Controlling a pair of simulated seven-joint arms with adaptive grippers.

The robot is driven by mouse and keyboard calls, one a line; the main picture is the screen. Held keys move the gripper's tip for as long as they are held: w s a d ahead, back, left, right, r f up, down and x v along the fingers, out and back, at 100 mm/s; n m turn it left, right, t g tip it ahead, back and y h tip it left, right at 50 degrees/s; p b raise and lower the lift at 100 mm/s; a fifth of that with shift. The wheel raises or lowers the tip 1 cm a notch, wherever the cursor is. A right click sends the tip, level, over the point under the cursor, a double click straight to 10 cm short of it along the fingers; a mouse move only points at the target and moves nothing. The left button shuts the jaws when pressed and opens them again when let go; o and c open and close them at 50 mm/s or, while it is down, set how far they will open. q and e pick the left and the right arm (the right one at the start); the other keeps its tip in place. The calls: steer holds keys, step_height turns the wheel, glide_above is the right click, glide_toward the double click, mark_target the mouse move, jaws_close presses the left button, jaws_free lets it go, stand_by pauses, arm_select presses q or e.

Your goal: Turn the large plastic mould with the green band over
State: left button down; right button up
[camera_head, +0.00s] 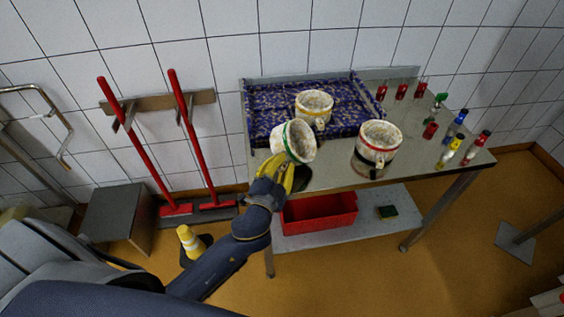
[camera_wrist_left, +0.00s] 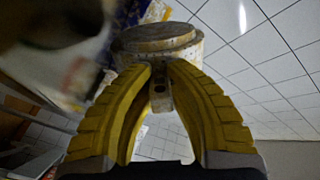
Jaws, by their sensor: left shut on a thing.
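The white plastic mould with the green band (camera_head: 297,143) is in the head view, tilted, near the front left edge of the steel table (camera_head: 332,178). My left gripper (camera_head: 288,172), with yellow fingers, is shut on it from the near side. In the left wrist view, both yellow fingers (camera_wrist_left: 165,75) close on a tab at the side of a pale mould (camera_wrist_left: 184,43). Whether the mould touches the table is hidden by the gripper. My right gripper is not in view.
A mould with a yellow band (camera_head: 314,106) stands on the purple patterned mat (camera_head: 272,97). A mould with a red band (camera_head: 377,146) stands to the right. Several small bottles (camera_head: 449,150) stand at the table's right end. A red bin (camera_head: 318,213) sits on the lower shelf.

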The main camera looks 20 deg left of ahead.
arm_select(q)
steer(key=n, duration=0.2)
steer(key=f+n, duration=0.1)
steer(key=n, duration=0.3)
steer(key=shift+d+f, duration=0.1)
steer(key=shift+f, duration=0.25)
step_height(320, 180, down, 2)
steer(key=n, duration=0.4)
steer(key=shift+d, duration=0.1)
steer(key=c, duration=1.3)
jaws_free()
steer(key=shift+f, duration=0.1)
steer(key=s, duration=0.7)
steer(key=shift+d, duration=0.1)
